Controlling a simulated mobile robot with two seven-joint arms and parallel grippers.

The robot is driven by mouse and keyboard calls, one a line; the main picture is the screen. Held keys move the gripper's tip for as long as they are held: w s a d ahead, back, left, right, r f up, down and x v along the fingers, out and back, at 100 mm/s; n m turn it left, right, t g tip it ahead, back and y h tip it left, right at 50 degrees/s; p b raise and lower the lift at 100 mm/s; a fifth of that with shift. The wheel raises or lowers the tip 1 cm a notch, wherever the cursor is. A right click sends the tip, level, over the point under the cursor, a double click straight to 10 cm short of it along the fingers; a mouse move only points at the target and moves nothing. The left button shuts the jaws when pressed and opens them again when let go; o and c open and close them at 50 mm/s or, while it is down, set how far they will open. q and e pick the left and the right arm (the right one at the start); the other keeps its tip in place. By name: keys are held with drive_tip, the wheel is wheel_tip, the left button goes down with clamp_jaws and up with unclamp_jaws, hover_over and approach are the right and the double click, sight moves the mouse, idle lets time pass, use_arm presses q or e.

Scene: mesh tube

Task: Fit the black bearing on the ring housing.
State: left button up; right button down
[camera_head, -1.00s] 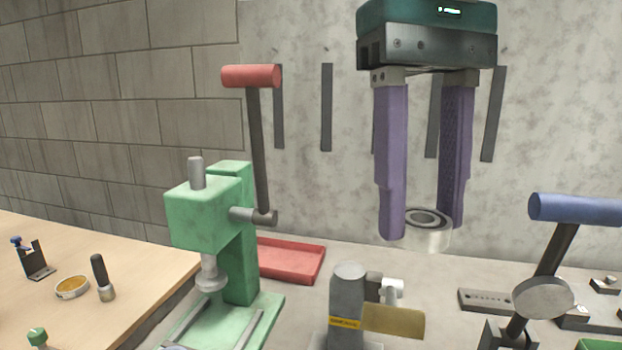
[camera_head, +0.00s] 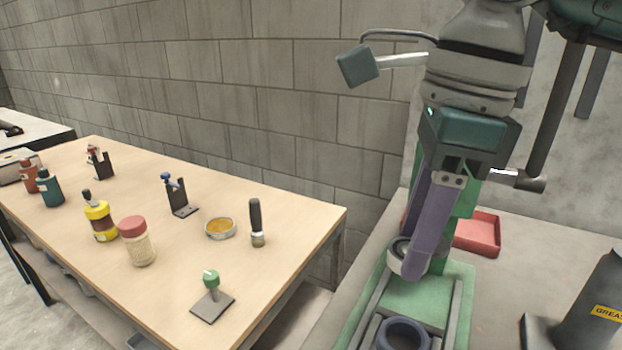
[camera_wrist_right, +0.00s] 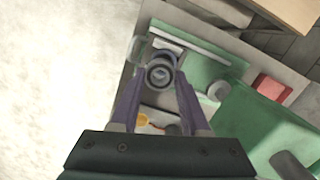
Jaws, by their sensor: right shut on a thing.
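My right gripper (camera_head: 408,264) is shut on a bearing (camera_head: 400,252), a short light-metal ring with a dark inner ring. It holds the bearing above the green press's base. The near finger hides part of it. The wrist view shows the bearing (camera_wrist_right: 160,73) between the fingertips, its round face toward the camera. A plain, thick blue-grey ring, which looks like the ring housing (camera_head: 402,335), sits on the press base between two rails, cut by the bottom edge of the head view. The bearing is apart from it in the head view. My left gripper is not in view.
The green press base (camera_head: 425,288) lies under my right gripper; my arm hides much of the press. A red tray (camera_head: 478,234) stands behind. A grey post with a yellow grease label (camera_head: 606,312) stands right. The wooden table (camera_head: 305,222) at left carries bottles and small tools.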

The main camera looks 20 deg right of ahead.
drive_tip(key=f+m, duration=0.1)
drive_tip(key=m, duration=0.1)
drive_tip(key=d+f+m, duration=0.1)
drive_tip(key=m, duration=0.2)
drive_tip(key=f+m, duration=0.1)
drive_tip(key=m, duration=0.1)
drive_tip(key=shift+d+f+t+h+b, duration=0.15)
drive_tip(key=shift+f+t+h+b, duration=0.15)
drive_tip(key=shift+f+h+b, duration=0.1)
drive_tip(key=f+m+b, duration=0.1)
drive_tip(key=f, duration=0.1)
drive_tip(key=f+m+b, duration=0.1)
drive_tip(key=f+b, duration=0.1)
drive_tip(key=f+m+b, duration=0.1)
drive_tip(key=f+m, duration=0.1)
drive_tip(key=f, duration=0.1)
drive_tip(key=shift+d+f+b, duration=0.1)
drive_tip(key=shift+d+b, duration=0.25)
drive_tip(key=shift+f, duration=0.25)
drive_tip(key=shift+b, duration=0.4)
drive_tip(key=shift+f+b, duration=0.75)
drive_tip(key=shift+f, duration=0.05)
idle(0.8)
drive_tip(key=shift+c, duration=1.5)
unclamp_jaws()
